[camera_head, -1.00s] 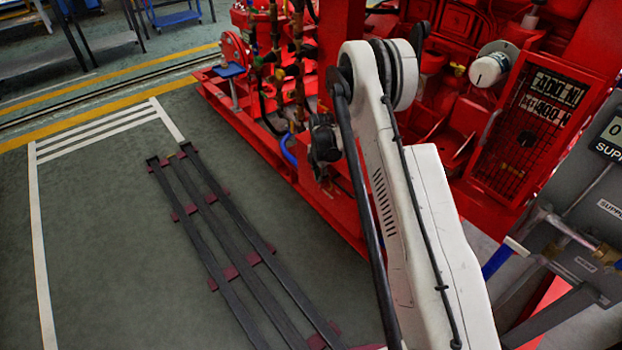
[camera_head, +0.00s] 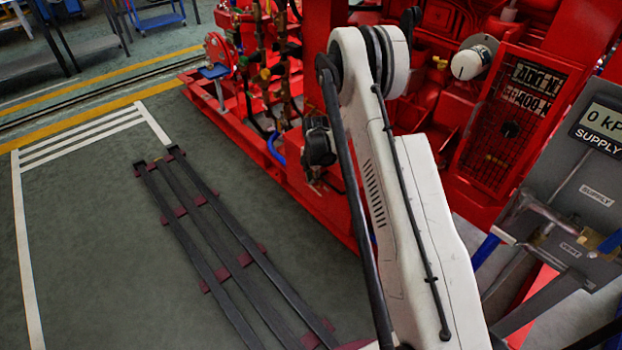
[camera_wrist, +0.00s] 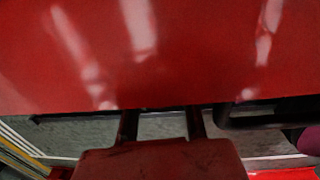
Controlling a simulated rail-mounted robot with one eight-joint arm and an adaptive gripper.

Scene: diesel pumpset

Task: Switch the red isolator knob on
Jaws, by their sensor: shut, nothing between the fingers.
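I cannot pick out the red isolator knob in either view; much of the machinery is red. My gripper (camera_head: 319,148) seems to be the small black form left of my white arm in the head view, close in front of the red pumpset frame (camera_head: 305,200). It is shut and empty. Its fingertips are too small to make out. In the wrist view a glossy red surface (camera_wrist: 160,50) fills the top. Below it is a dark red block with two dark bars that I cannot identify. A dark rounded part shows at the right.
A white round fitting (camera_head: 474,58) and a red mesh guard (camera_head: 490,150) are on the right. A grey panel with a SUPPLY sign (camera_head: 600,125) stands at far right. Dark rails (camera_head: 205,235) lie on the open green floor at left.

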